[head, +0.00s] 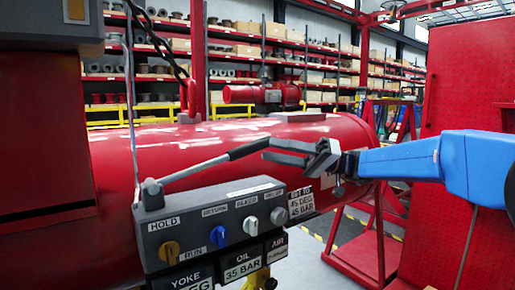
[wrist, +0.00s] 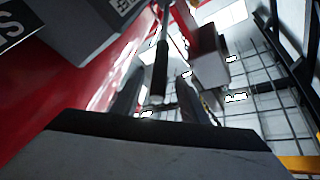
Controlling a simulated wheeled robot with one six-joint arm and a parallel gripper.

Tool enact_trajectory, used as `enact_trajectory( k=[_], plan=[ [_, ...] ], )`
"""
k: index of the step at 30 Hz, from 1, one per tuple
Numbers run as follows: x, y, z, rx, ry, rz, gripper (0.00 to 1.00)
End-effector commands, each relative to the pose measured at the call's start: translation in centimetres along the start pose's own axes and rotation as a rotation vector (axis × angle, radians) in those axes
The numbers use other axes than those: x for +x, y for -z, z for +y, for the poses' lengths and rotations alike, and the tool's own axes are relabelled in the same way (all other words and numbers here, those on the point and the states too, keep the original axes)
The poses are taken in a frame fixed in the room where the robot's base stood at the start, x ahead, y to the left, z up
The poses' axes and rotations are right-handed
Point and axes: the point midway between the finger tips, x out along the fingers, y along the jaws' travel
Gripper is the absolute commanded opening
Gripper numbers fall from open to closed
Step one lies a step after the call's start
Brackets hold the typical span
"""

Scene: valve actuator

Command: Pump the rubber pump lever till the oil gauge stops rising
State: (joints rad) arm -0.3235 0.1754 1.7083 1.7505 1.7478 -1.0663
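The pump lever (head: 195,168) is a grey rod that slopes up to the right from a pivot on the grey control box (head: 225,215). Its black rubber grip (head: 248,149) is at the upper end and also shows in the wrist view (wrist: 160,75). My gripper (head: 268,151) comes from the right, its fingers apart. In the wrist view the end of the grip shows between the two fingers; whether either finger touches it cannot be told. The oil gauge plate (head: 242,267) reads OIL, 35 BAR. A white sign (head: 301,203) beside the box carries small setting text.
The box carries a yellow knob (head: 169,252), a blue knob (head: 219,237) and paler knobs, close under the lever. A large red cylinder (head: 330,130) lies behind. A red panel (head: 465,80) stands at right. Stocked shelves fill the background.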

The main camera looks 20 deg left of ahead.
Motion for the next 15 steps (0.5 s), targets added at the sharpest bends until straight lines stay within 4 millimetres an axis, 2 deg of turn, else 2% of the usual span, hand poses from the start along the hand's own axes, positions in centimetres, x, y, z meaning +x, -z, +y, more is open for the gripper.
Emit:
enact_trajectory(
  k=[1, 6, 9, 15],
  plan=[
    [-1.2, 0.1, 0.1, 0.0, -0.003, 0.004, 0.4],
    [-4.2, 0.0, 0.1, 0.001, -0.002, 0.002, 0.4],
    [-5.6, 0.0, 0.1, 0.0, -0.002, 0.002, 0.4],
    [-7.0, 0.0, 0.0, 0.0, -0.001, 0.001, 0.4]
  ],
)
